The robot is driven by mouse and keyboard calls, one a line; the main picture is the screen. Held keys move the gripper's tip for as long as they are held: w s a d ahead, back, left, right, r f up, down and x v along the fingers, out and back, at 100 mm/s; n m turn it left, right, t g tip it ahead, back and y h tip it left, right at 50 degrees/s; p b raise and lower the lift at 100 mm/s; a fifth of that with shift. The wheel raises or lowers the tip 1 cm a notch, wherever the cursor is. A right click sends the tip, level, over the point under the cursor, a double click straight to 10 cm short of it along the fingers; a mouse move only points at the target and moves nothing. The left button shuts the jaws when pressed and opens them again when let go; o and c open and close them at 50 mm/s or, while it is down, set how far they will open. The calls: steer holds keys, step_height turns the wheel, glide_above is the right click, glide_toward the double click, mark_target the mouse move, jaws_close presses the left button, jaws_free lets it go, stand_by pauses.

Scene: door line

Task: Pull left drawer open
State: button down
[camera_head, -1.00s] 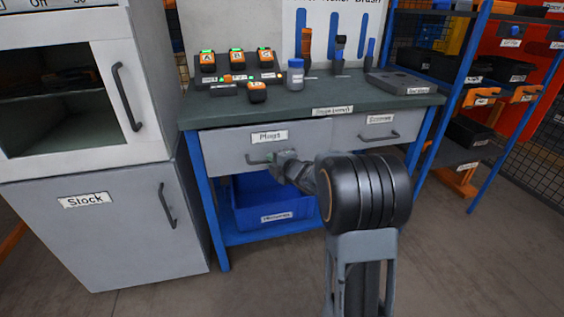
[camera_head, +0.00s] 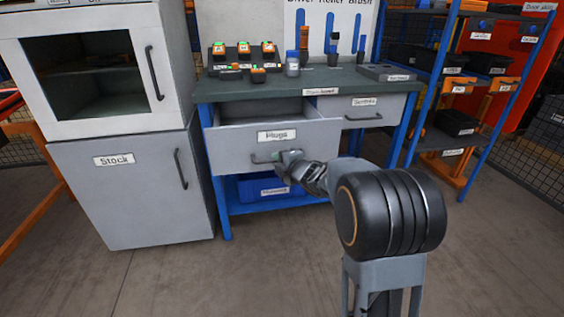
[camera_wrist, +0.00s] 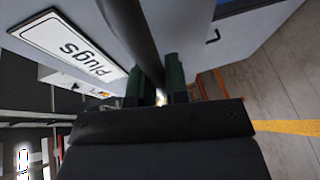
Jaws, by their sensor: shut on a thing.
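The left drawer (camera_head: 240,153), grey and labelled "Plugs", is pulled partway out of the workbench, and its open top shows behind the front. Its dark bar handle (camera_head: 262,161) is on the front below the label. My gripper (camera_head: 284,160) is at the handle's right part, shut on it. In the wrist view, the green fingertips of my gripper (camera_wrist: 161,82) sit on both sides of the dark handle bar (camera_wrist: 135,30), beside the "Plugs" label. The inside of the drawer looks empty where it shows.
The right drawer (camera_head: 360,117), labelled "Screws", is closed. A blue bin (camera_head: 262,188) is on the shelf below. The Stock cabinet (camera_head: 130,190) stands close on the left. Chargers, a jar (camera_head: 292,65) and tools are on the bench top (camera_head: 345,82). Floor in front is clear.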

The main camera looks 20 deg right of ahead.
steer(key=shift+s, duration=0.4)
steer(key=c, duration=1.1)
jaws_free()
steer(key=shift+c, duration=0.2)
steer(key=shift+s, duration=0.1)
steer(key=p+v, duration=0.3)
steer(key=v, duration=1)
steer(key=shift+s+d+r+p, duration=0.15)
steer(key=shift+s+p, duration=0.1)
steer(key=shift+p, duration=0.1)
